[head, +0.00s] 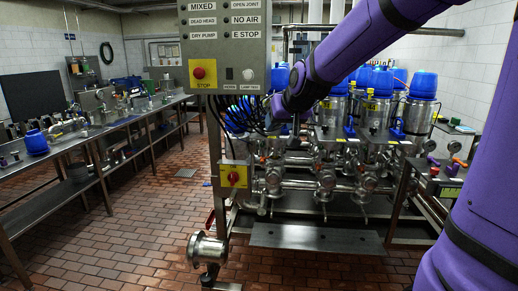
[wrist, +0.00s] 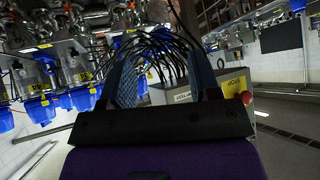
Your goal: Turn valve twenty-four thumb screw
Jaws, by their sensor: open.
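The valve matrix stands at center right in the head view, with several steel valves topped by blue heads (head: 423,84). In the wrist view the scene is turned over, and blue valve heads (wrist: 42,110) show at the left with yellow labels. Neither view lets me tell which valve is number twenty-four, and I cannot make out its thumb screw. My gripper (wrist: 160,56) is open, its two dark fingers apart with black cables showing behind the gap. I see nothing held between them. In the head view, my purple arm reaches to the cables beside the control box, hiding some valves.
A grey control box (head: 226,47) with a red stop button hangs left of my arm. Black cables (head: 240,112) loop below it. A steel step (head: 313,238) lies before the matrix. Long benches (head: 75,150) line the left.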

